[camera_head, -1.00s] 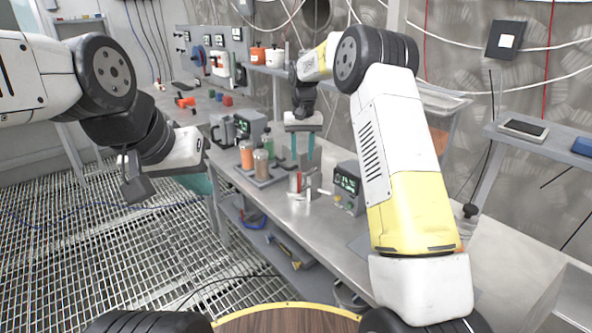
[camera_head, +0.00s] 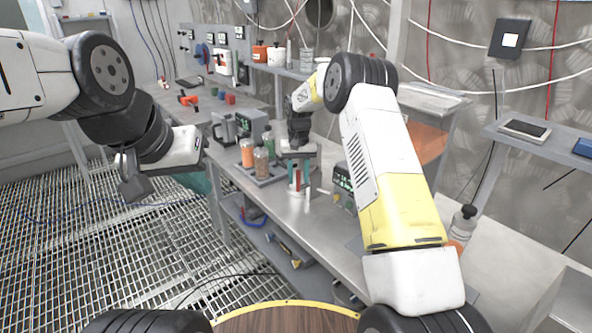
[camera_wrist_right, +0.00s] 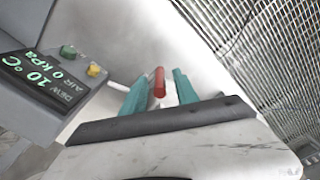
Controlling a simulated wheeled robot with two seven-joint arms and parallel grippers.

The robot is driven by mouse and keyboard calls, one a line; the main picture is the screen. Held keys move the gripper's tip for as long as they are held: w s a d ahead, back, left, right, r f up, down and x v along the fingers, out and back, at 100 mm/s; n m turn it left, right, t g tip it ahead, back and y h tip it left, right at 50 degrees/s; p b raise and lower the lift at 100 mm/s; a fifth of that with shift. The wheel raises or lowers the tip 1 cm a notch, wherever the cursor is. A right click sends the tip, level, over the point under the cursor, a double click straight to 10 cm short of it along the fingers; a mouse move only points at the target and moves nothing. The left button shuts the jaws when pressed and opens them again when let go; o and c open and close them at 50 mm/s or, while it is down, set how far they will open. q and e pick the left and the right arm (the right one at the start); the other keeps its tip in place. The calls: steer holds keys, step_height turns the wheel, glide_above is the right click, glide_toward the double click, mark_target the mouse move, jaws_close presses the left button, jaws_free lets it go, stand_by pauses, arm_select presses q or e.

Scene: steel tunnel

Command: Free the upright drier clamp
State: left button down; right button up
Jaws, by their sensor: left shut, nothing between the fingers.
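The drier (camera_head: 343,183), a grey box with a lit display, stands on the bench. In the right wrist view the drier (camera_wrist_right: 45,85) reads dew 10 °C and air 0 kPa. A red upright handle (camera_wrist_right: 158,83), seemingly the clamp's, also shows in the head view (camera_head: 297,180). My right gripper (camera_wrist_right: 160,88) points down with its teal fingers on either side of the handle, with gaps visible. The clamp's lower part is mostly hidden. My left gripper (camera_head: 200,185) is shut and empty, left of the bench over the grating.
A tray of bottles (camera_head: 262,163) stands just left of my right gripper on the bench (camera_head: 290,215). A grey device with a display (camera_head: 250,124) is behind it. A lower shelf (camera_head: 270,240) holds tools. Bare bench top lies in front of the drier.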

steer(key=shift+c, duration=0.3)
jaws_close()
stand_by(1.1)
